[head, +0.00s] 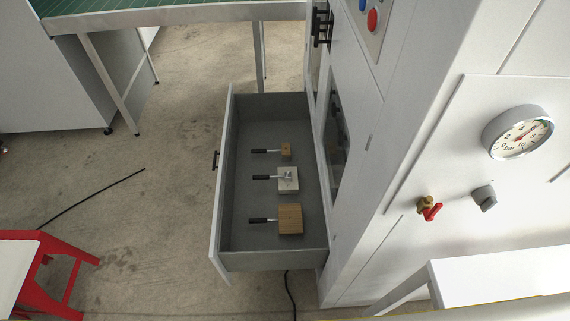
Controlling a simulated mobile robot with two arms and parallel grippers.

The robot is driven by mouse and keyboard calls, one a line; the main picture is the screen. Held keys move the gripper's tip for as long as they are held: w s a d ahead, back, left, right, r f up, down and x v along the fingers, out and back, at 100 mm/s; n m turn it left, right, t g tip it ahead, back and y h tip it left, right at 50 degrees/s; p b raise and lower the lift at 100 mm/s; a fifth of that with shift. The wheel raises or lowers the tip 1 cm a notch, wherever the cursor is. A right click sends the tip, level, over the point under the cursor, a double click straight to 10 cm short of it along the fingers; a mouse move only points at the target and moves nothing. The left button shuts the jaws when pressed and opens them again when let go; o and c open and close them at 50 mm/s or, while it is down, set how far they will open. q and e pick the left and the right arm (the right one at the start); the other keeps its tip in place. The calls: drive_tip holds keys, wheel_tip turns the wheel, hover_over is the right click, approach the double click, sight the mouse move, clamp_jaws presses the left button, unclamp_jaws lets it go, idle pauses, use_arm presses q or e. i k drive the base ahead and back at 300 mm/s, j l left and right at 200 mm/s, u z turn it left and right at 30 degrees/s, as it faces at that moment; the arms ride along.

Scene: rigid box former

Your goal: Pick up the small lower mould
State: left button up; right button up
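An open grey drawer (235,190) juts out to the left from the white machine. Three moulds lie in it in a column, each with a black-tipped handle pointing left. The farthest is a small brown wooden block (286,151). The middle one is a pale grey block (288,186) with a metal fitting on top. The nearest is a larger brown wooden block (290,219). Which of them is the small lower mould is not marked; the farthest block is the smallest. Neither of my grippers is in view.
The white machine (400,130) stands to the right, with a pressure gauge (518,133) and a red-handled valve (430,209). A green-topped table (150,14) is at the back, a red stand (62,270) at lower left. The floor left of the drawer is mostly clear, with a black cable (92,197).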

sight(285, 151)
drive_tip(key=k+u, duration=0.1)
drive_tip(key=u, duration=0.35)
drive_tip(key=k+u, duration=0.1)
drive_tip(key=u, duration=0.35)
drive_tip(key=j+u, duration=0.15)
drive_tip(key=u, duration=0.3)
drive_tip(key=i+j+u, duration=0.25)
drive_tip(key=i+j, duration=0.15)
drive_tip(key=i, duration=0.3)
drive_tip(key=i+j+u, duration=0.15)
drive_tip(key=i, duration=0.25)
drive_tip(key=i+j+z, duration=0.1)
drive_tip(key=i+z, duration=0.4)
drive_tip(key=i+l+z, duration=0.1)
drive_tip(key=i+z, duration=0.6)
drive_tip(key=i, duration=1.35)
drive_tip(key=i+z, duration=0.45)
drive_tip(key=i+j+z, duration=0.1)
drive_tip(key=i+z, duration=0.35)
drive_tip(key=i+j+z, duration=0.4)
drive_tip(key=i+l, duration=0.05)
drive_tip(key=l, duration=0.05)
